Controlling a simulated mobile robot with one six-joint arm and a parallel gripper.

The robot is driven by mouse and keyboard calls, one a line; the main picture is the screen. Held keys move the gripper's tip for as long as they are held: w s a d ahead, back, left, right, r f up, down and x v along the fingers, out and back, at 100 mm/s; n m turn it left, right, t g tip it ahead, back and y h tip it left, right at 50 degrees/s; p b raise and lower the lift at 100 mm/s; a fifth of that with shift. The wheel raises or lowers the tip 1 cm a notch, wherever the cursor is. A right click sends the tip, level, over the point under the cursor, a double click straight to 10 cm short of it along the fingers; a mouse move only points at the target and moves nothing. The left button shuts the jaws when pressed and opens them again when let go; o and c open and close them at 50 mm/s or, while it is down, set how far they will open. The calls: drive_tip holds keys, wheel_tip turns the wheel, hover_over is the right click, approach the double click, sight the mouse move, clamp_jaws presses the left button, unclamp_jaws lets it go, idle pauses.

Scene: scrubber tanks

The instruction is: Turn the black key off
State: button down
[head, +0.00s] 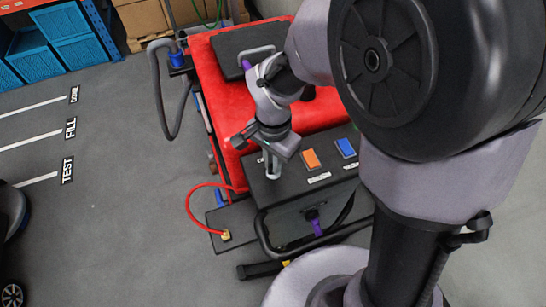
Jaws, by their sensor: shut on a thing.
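My gripper (272,172) points down at the black control panel (290,188) on the front of the red scrubber machine (225,85). Its pale fingertips are closed together at the panel's left part, left of the orange pad. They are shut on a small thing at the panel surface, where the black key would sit. The key itself is hidden by the fingers, so its angle cannot be told.
An orange pad (311,159) and a blue pad (346,148) sit on the panel right of my gripper. A red hose (190,205) loops at the left to a brass fitting (225,235). A black handle bar (268,240) is in front.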

drive_tip(key=shift+n, duration=0.3)
drive_tip(key=n, duration=0.5)
drive_tip(key=shift+r+n+p, duration=0.1)
drive_tip(key=shift+n+p, duration=0.3)
drive_tip(key=n+p, duration=0.1)
drive_tip(key=n, duration=0.4)
drive_tip(key=shift+n, duration=0.3)
drive_tip(key=c, duration=1.5)
unclamp_jaws()
drive_tip(key=shift+o, duration=0.2)
wheel_tip(320, 180, up, 17)
drive_tip(key=p, duration=0.4)
drive_tip(key=shift+r, duration=0.15)
